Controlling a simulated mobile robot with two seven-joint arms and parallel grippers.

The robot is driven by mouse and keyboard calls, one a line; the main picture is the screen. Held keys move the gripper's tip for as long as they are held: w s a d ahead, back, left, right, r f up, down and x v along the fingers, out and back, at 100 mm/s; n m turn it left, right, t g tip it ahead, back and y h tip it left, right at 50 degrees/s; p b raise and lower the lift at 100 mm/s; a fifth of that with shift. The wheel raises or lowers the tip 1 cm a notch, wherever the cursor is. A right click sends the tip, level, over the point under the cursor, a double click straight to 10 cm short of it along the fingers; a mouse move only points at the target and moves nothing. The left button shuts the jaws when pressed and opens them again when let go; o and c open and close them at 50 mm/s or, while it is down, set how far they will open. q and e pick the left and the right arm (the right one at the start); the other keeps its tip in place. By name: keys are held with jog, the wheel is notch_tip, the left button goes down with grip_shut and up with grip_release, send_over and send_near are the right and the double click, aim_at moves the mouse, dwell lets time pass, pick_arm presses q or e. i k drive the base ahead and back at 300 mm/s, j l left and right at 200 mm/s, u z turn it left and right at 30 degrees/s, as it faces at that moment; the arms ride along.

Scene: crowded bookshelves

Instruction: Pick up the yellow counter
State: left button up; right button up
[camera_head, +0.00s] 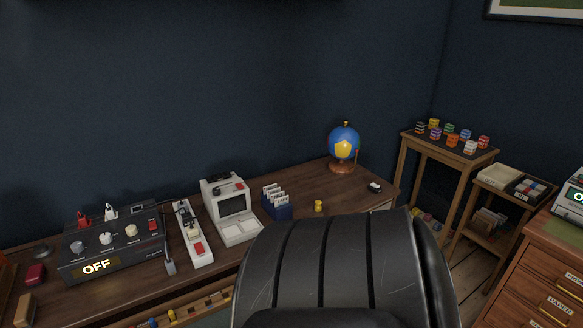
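A small yellow piece (318,206) stands on the brown wooden desk (300,184), to the right of a blue card box (277,204). A yellow item (433,124) also sits among several small coloured stacks on the tall side table (409,136) at the right. Both are too small for me to tell which is the yellow counter. Neither of my grippers is in view.
A black chair back (340,265) fills the bottom middle, in front of the desk. A globe (343,145), a white computer (231,209), a power strip (192,233) and a black control box (114,246) stand on the desk. A low shelf and drawers are at right.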

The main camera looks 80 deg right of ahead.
aim_at(318, 206)
jog(key=z, duration=2.75)
